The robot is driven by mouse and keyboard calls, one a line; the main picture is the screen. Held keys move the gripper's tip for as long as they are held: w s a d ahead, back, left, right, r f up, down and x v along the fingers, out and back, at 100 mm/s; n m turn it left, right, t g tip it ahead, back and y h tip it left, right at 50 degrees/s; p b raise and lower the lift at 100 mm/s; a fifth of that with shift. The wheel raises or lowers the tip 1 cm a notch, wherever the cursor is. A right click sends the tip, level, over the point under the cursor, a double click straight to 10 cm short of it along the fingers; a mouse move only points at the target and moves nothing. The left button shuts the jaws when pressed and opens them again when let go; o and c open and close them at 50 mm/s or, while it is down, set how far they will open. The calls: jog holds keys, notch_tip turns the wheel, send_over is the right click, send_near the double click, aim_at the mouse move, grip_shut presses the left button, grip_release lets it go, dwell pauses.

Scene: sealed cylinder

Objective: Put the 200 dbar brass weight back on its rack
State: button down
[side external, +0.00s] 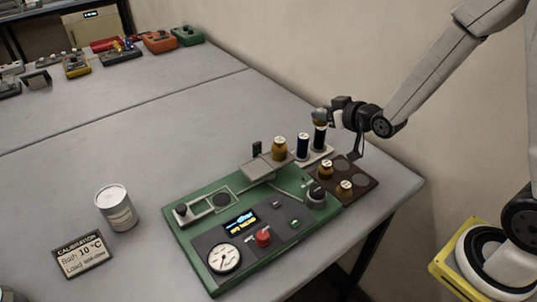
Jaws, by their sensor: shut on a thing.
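My gripper (327,116) is at the upper right of the side external view, shut on a small brass-coloured weight (319,116). The weight is up in the air, in line with the top of a dark cylinder; whether they touch I cannot tell. Its marking is not readable. The brown rack (368,181) lies on the table below and right of my gripper, with round places. Two brass weights, one farther back (326,170) and one nearer (345,189), sit on its left side.
Two dark cylinders (302,146) with pale tops stand on a light base behind the rack. The green instrument panel (190,249) has a gauge, display and red knob. A can (116,209) and a calibration sign (83,254) stand left. The wall is close behind; the table's middle is clear.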

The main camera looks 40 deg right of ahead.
aim_at(322, 124)
jog(key=shift+m, duration=0.3)
jog(key=d, duration=0.1)
jog(key=s+d, duration=0.1)
jog(key=d, duration=0.1)
jog(key=s+d+f, duration=0.1)
jog(key=shift+d+f, duration=0.1)
jog(key=shift+d, duration=0.1)
jog(key=shift+a, duration=0.1)
jog(key=a, duration=0.6)
jog(key=shift+a, duration=0.4)
jog(key=shift+a, duration=0.1)
jog(key=w+a+r+n+y, duration=0.1)
jog(key=a+r, duration=0.1)
jog(key=a, duration=0.6)
jog(key=w+a+r+n+y, duration=0.1)
jog(key=w+a+r, duration=0.1)
jog(key=a, duration=0.6)
jog(key=shift+r+n+y, duration=0.3)
jog(key=shift+r, duration=0.4)
